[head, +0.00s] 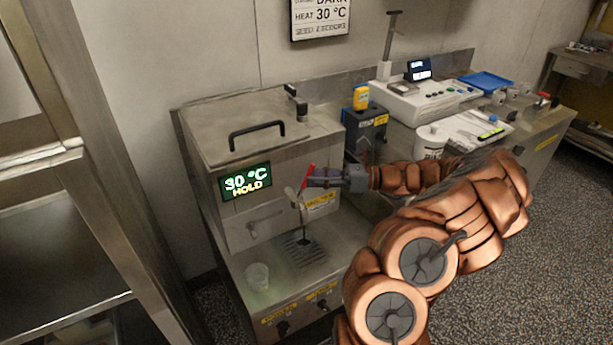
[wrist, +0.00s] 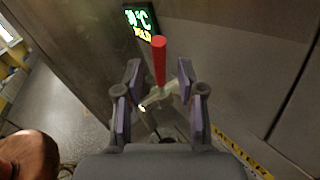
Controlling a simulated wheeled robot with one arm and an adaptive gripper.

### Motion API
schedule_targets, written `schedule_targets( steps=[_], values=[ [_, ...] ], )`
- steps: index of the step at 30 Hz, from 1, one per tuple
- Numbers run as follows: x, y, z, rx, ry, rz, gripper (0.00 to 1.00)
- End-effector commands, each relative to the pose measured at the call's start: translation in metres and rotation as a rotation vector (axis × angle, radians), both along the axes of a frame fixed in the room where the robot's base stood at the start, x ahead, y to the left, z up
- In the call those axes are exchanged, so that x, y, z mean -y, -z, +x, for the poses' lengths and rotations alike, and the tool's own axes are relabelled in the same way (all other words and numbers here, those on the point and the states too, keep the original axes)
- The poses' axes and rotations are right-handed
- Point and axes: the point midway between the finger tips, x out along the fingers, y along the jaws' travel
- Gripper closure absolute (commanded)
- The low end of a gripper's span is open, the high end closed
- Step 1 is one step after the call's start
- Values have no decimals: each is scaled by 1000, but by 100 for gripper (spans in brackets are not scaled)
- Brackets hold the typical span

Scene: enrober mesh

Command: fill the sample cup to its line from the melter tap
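The melter (head: 270,135) is a steel box with a lit display reading 30 °C HOLD. Its tap (head: 302,195) has a red lever (head: 308,178) standing up and slightly tilted. A clear cup (head: 257,276) stands upright on the front ledge, left of the drip grate (head: 290,247); its fill line cannot be made out. My gripper (head: 322,177) is at the tap's right side. In the wrist view my gripper (wrist: 160,90) is open, with its fingers apart on either side of the red lever (wrist: 159,62). I cannot tell whether they touch it.
A dark patch (head: 304,241) shows under the spout. A lid handle (head: 257,131) rises on the melter. A steel rack (head: 105,215) stands close at left.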

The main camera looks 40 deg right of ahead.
Motion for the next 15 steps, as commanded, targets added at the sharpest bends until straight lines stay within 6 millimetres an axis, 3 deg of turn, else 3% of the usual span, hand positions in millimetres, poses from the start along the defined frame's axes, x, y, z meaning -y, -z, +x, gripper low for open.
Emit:
schedule_targets(
  steps=[6, 15],
  values=[
    [-20, 0, 13, 1, -4, 1, 61],
    [-21, 1, 15, 0, -2, 0, 64]
  ],
)
